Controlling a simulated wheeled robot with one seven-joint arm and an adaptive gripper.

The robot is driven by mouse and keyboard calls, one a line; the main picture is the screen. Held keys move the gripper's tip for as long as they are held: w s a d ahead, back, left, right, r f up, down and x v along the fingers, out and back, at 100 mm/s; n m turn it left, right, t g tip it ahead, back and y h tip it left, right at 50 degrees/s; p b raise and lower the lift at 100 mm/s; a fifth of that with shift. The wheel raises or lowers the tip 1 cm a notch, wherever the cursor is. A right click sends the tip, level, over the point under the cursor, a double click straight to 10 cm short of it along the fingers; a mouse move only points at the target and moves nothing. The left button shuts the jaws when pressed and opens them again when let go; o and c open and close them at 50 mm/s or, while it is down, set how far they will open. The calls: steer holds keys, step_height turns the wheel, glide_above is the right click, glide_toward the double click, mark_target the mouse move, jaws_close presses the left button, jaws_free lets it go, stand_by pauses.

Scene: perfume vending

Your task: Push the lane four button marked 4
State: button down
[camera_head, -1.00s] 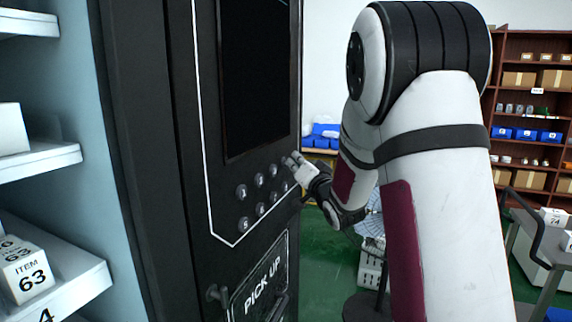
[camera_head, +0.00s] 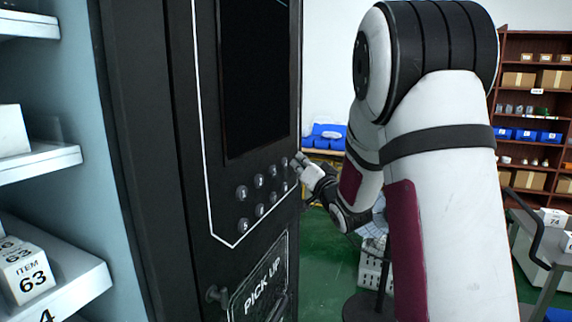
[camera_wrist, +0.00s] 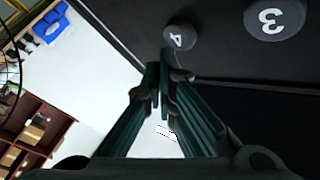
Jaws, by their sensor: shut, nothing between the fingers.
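The round button marked 4 (camera_wrist: 180,37) shows in the wrist view, just above my gripper's fingertips. My gripper (camera_wrist: 165,75) is shut and empty, its tips close to that button; I cannot tell whether they touch it. The button marked 3 (camera_wrist: 274,18) is to its right. In the head view, my gripper (camera_head: 298,160) is at the right edge of the black machine's keypad, by the right end of the upper button row. The button marked 1 (camera_head: 241,192) is at the left end of that row.
The black vending machine (camera_head: 150,150) has a dark screen (camera_head: 255,80) above the buttons and a PICK UP hatch (camera_head: 262,285) below. White shelves with boxes (camera_head: 25,275) stand at left. A brown shelf unit (camera_head: 535,90) is behind at right. Green floor shows beyond my arm.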

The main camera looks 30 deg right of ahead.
steer(key=s+d, duration=0.1)
steer(key=s, duration=0.1)
steer(key=s+d+p, duration=0.1)
steer(key=s+d, duration=0.1)
stand_by(0.7)
stand_by(0.6)
